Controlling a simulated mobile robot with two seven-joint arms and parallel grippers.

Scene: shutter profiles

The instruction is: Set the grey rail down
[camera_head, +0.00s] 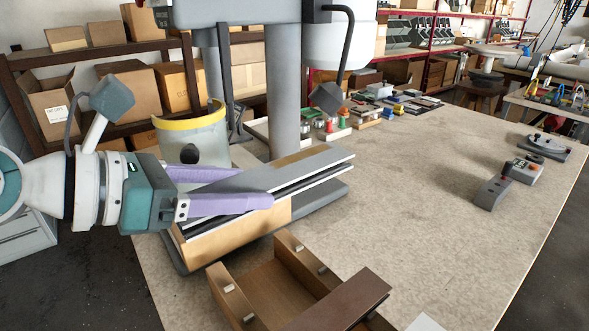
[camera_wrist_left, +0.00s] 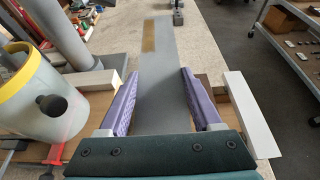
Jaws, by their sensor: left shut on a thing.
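The grey rail (camera_head: 318,166) is a long, flat bar with a brown patch on top. It lies roughly level, slanting to the back right in the head view. My left gripper (camera_head: 256,187) is shut on the rail, one purple finger along each side. In the left wrist view the rail (camera_wrist_left: 165,85) runs away between the fingers (camera_wrist_left: 157,76). In the head view it is over a pale wooden block (camera_head: 215,240) on a grey machine base (camera_head: 322,202). I cannot tell whether its underside touches anything. My right gripper is not in view.
A grey column (camera_head: 284,90) and a clear guard with a yellow rim (camera_head: 205,135) stand close behind the rail. A brown wooden frame (camera_head: 345,302) lies in front. Small parts and grey devices (camera_head: 492,192) sit at the back and right. The table's middle right (camera_head: 420,180) is clear.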

